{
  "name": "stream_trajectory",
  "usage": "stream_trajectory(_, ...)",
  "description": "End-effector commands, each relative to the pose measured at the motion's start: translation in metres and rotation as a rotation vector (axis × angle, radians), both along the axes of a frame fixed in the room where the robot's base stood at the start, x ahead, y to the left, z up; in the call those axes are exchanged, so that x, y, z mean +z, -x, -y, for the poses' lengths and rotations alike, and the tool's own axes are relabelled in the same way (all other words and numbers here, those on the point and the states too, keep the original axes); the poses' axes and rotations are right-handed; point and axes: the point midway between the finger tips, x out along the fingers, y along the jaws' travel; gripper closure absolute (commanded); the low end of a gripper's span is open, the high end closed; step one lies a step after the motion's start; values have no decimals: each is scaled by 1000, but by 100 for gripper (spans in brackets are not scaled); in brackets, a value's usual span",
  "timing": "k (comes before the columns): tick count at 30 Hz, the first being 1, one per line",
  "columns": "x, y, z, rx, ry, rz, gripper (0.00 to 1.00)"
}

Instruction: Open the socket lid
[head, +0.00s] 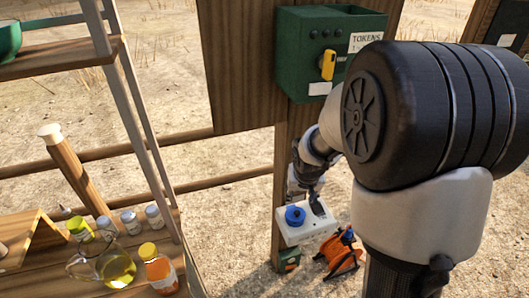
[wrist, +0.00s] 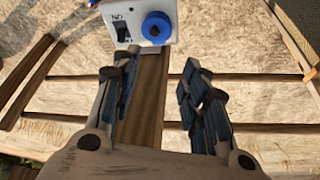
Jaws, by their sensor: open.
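The white socket box (head: 296,236) is fixed low on a wooden post. Its round blue socket lid (head: 295,215) looks shut. In the wrist view, the box (wrist: 140,8) is at the top edge, with the blue lid (wrist: 157,27) right of a dark switch (wrist: 122,31). My gripper (wrist: 155,72) is open, its two dark fingers apart with nothing between them. The lid lies beyond the fingertips, between their lines, and apart from them. In the head view, my arm partly hides the area around the gripper and the box's right side.
A green token box (head: 300,75) with a yellow part hangs on the post above. An orange cable reel (head: 341,256) stands right of the socket box. At left is a wooden shelf with jars, an oil bottle (head: 116,268) and an orange bottle (head: 158,268). Wooden rails (head: 180,140) run behind.

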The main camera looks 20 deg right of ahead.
Motion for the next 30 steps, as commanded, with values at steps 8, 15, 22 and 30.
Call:
stream_trajectory(8, -50, -26, 22, -43, -18, 1, 59)
stream_trajectory(15, -82, -36, 26, -42, -18, -1, 59)
stream_trajectory(22, -129, -54, 33, -42, -18, -1, 59)
stream_trajectory(30, -180, -74, 41, -42, -18, 0, 59)
